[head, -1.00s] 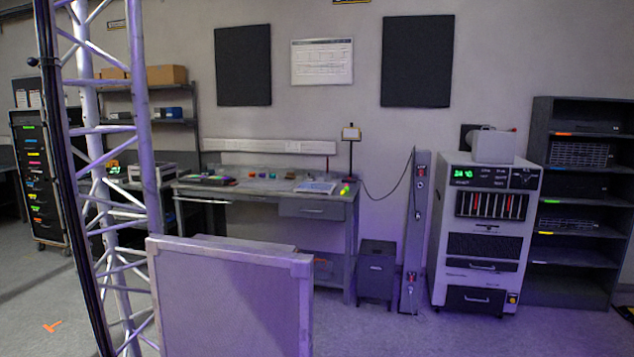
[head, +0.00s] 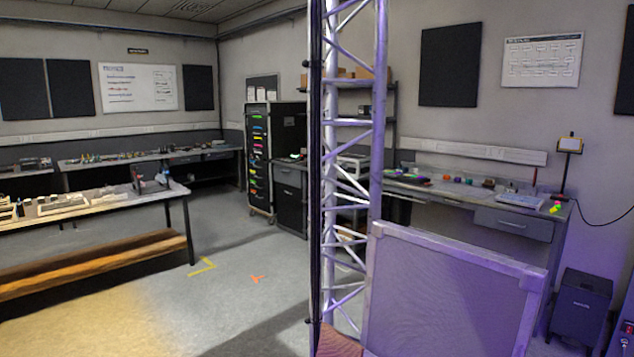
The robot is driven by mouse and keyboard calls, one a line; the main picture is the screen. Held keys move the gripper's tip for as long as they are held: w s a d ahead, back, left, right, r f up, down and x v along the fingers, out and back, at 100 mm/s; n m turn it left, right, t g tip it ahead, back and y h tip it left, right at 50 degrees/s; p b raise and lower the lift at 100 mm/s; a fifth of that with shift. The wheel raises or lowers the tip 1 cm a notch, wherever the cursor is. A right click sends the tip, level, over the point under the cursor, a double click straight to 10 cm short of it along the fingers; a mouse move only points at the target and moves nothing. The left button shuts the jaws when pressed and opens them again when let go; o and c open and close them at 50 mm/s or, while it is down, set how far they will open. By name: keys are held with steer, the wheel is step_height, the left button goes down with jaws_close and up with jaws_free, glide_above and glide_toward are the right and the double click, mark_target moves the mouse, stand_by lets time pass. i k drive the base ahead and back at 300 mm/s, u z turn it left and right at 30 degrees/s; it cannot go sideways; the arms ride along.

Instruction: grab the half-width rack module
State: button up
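I cannot pick out the half-width rack module for certain in the head view. A tall black rack (head: 276,150) with several coloured labels stands at the back, left of the truss. Small items lie on the benches, too far and small to identify. My gripper is not in view.
A truss tower (head: 352,150) with a black cable stands close in the middle. A grey framed panel (head: 445,300) blocks the lower right. A workbench (head: 500,210) lies behind it. A table with a wooden lower shelf (head: 100,262) is at left. Floor (head: 235,300) between table and truss is clear.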

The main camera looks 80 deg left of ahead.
mark_target(112, 196)
steer(key=u, duration=1.6)
steer(key=k, duration=0.15)
steer(key=u, duration=2.35)
steer(key=k, duration=0.9)
steer(key=z, duration=0.15)
steer(key=i, duration=0.95)
steer(key=u, duration=0.1)
